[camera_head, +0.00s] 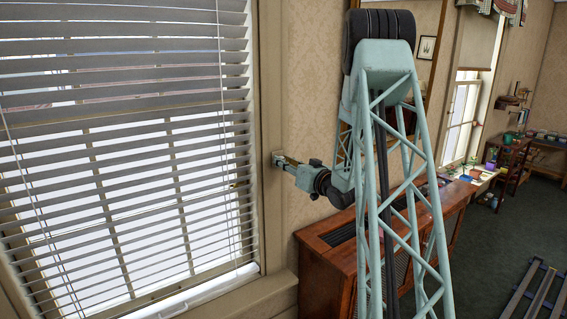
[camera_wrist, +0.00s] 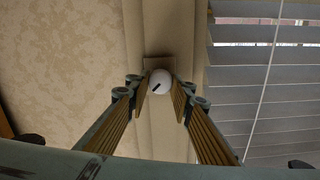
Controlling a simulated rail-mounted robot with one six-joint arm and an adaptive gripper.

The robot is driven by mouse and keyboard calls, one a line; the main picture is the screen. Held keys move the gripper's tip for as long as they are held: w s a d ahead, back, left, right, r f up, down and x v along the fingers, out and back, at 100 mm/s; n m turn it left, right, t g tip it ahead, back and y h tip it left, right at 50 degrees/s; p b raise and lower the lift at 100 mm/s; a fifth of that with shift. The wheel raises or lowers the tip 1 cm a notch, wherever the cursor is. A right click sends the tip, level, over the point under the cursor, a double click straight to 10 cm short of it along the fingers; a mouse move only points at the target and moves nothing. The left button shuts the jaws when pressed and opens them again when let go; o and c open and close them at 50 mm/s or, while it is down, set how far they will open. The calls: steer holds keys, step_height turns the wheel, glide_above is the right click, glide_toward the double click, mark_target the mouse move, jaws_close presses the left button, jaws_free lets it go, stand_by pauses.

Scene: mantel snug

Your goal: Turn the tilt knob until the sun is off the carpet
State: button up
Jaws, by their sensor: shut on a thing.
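The tilt knob (camera_wrist: 160,80) is a round white knob with a short dark mark, on a small beige plate (camera_wrist: 158,62) on the window trim. My gripper (camera_wrist: 162,92) has its two fingers on either side of the knob and is shut on it. The mark slants from lower left to upper right. In the head view my gripper (camera_head: 281,160) reaches the trim at the right of the window, and the knob is hidden there. The blind (camera_head: 120,130) has its slats partly open, with bright daylight between them. No sunlit carpet patch is clear in these views.
My arm's lattice link blocks the middle of the head view. A wooden cabinet (camera_head: 325,258) stands below, right of the window. Dark green carpet (camera_head: 495,235) shows at the right, with a dark rail frame (camera_head: 535,295) on it. A desk and chair (camera_head: 513,160) stand farther back.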

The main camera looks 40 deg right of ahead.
steer(key=o, duration=0.8)
steer(key=shift+s, duration=0.15)
steer(key=shift+s+a, duration=0.2)
steer(key=shift+s, duration=1.75)
steer(key=shift+s+a, duration=0.15)
steer(key=shift+s, duration=1.75)
steer(key=shift+s+a, duration=0.2)
steer(key=shift+s, duration=1.75)
